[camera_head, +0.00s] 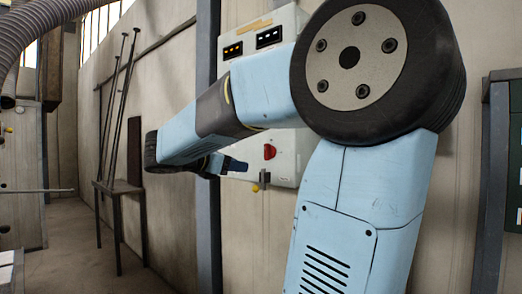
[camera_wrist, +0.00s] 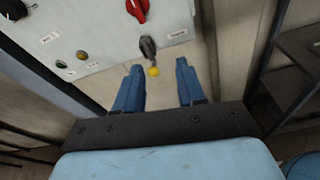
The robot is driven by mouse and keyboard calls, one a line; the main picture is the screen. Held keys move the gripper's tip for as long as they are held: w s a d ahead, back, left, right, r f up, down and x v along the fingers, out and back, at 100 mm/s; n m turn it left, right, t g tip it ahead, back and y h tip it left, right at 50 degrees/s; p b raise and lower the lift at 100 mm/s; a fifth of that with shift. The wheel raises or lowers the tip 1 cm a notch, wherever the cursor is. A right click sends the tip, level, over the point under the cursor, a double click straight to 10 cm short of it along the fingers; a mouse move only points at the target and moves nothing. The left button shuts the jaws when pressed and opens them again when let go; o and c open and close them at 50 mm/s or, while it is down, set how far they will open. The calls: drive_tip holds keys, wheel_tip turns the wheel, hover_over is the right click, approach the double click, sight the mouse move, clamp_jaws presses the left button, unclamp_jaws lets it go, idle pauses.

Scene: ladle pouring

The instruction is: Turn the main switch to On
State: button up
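The red rotary switch (camera_wrist: 137,10) is at the top edge of the wrist view, on a pale control panel (camera_wrist: 105,35), and is partly cut off. In the head view the red switch (camera_head: 270,152) sits on the lower panel box (camera_head: 287,165) on the wall, just right of my gripper (camera_head: 236,164). In the wrist view my gripper (camera_wrist: 160,67) has its two blue fingers wide apart with nothing held between them. The switch lies beyond the fingertips, up and to the left, and is not touched. Its position label is too small to read.
A dark lever with a yellow ball end (camera_wrist: 153,71) projects from the panel's lower edge, appearing between my fingers. A black knob (camera_wrist: 14,9) and small yellow (camera_wrist: 81,55) and dark (camera_wrist: 61,64) buttons sit to the left. Dark shelving (camera_wrist: 297,70) stands at right.

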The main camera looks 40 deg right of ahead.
sight(265, 148)
wheel_tip(265, 148, up, 4)
drive_tip(key=w+n+h, duration=0.2)
drive_tip(key=w, duration=0.1)
drive_tip(key=d, duration=1.3)
drive_tip(key=shift+w+d, duration=0.35)
drive_tip(key=shift+d, duration=0.05)
drive_tip(key=shift+c, duration=0.3)
clamp_jaws()
drive_tip(key=shift+a, duration=0.15)
